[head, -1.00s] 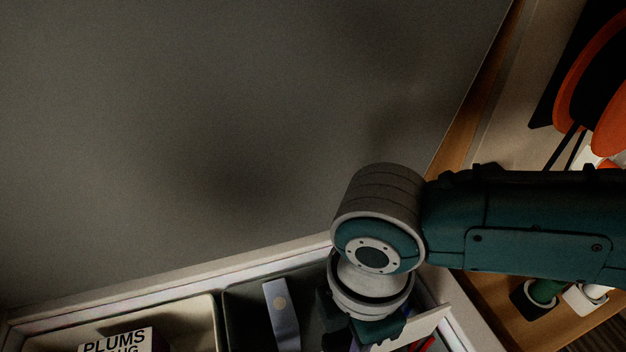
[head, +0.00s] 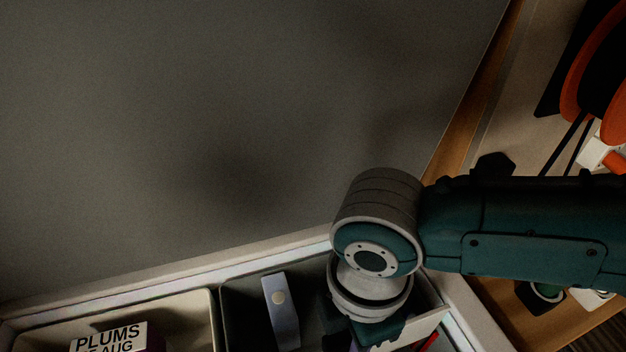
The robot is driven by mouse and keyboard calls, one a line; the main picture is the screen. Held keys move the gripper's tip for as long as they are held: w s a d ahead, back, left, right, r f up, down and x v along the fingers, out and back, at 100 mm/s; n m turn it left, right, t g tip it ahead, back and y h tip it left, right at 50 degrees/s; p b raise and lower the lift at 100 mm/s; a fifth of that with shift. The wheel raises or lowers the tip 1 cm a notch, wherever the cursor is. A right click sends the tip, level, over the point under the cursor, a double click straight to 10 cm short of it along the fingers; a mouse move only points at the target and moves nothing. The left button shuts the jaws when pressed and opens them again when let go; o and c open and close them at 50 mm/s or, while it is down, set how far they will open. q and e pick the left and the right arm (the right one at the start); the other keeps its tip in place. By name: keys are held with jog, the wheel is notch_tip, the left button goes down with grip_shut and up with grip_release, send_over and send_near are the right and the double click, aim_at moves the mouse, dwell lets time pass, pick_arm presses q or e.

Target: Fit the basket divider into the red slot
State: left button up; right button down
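A pale flat panel (head: 425,326), which looks like the divider, shows at the dark basket's right end, beside my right gripper (head: 372,338). The gripper points down into the basket from the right arm; its fingertips are cut off by the bottom edge, so I cannot tell whether it is open or shut on the panel. A bit of red (head: 429,342), perhaps the red slot, shows just below the panel; most of it is hidden. The dark grey basket (head: 243,300) sits in the tray-like compartment. My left gripper is not in view.
A cream bin (head: 190,310) with a box labelled PLUMS (head: 108,338) stands left of the dark basket. A grey-lilac block (head: 281,310) stands in the dark basket. A large grey panel (head: 220,120) fills the back. An orange and black reel (head: 598,80) lies upper right.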

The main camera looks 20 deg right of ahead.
jog(key=shift+f+b, duration=0.8)
jog(key=shift+f, duration=0.25)
jog(key=shift+f+b, duration=0.95)
jog(key=shift+f, duration=0.15)
jog(key=shift+f+b, duration=0.9)
jog(key=shift+f, duration=0.15)
jog(key=shift+f+b, duration=1.45)
jog(key=shift+f, duration=0.2)
jog(key=c, duration=0.6)
grip_release()
notch_tip(320, 180, up, 10)
jog(key=p, duration=0.3)
jog(key=shift+p, duration=0.3)
